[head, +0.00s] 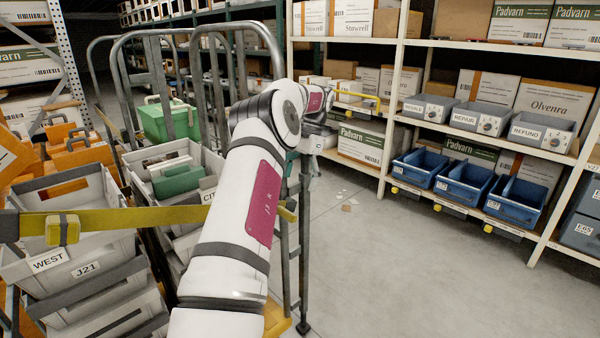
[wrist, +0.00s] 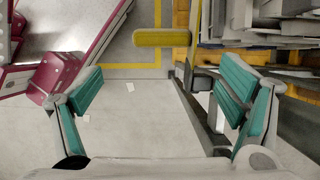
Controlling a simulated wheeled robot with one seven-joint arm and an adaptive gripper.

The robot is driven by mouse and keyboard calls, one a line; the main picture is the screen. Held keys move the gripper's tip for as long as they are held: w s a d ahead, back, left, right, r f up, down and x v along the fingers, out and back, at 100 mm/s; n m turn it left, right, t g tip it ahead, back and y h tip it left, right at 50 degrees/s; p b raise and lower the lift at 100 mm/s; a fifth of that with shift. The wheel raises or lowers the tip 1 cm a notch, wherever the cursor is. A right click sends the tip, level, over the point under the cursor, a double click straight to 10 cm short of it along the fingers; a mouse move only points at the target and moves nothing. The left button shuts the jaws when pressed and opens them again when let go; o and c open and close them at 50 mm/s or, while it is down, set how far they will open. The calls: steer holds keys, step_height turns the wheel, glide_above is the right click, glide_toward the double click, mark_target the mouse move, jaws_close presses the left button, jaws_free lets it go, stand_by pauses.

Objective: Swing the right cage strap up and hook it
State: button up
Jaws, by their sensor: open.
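A yellow strap (head: 140,218) with a yellow buckle (head: 62,229) runs level across the front of the roll cage (head: 150,75). My arm hides part of it. Its right end (head: 289,212) shows beyond my arm, by the cage's right post (head: 304,240). My gripper (head: 305,162) is beyond that post and higher than the strap end, mostly hidden by my arm. In the wrist view my gripper (wrist: 160,98) is open and empty, its teal fingers wide apart. A yellow rounded piece (wrist: 160,37), apparently the strap end, lies ahead, apart from both fingers. I cannot make out a hook.
Grey crates (head: 85,255) fill the cage on the left, with a green case (head: 170,120) behind. A rack with blue bins (head: 465,182) and cartons (head: 560,100) stands on the right. The floor (head: 370,260) between cage and rack is mostly clear, with small scraps.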

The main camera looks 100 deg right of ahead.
steer(key=shift+v, duration=1.25)
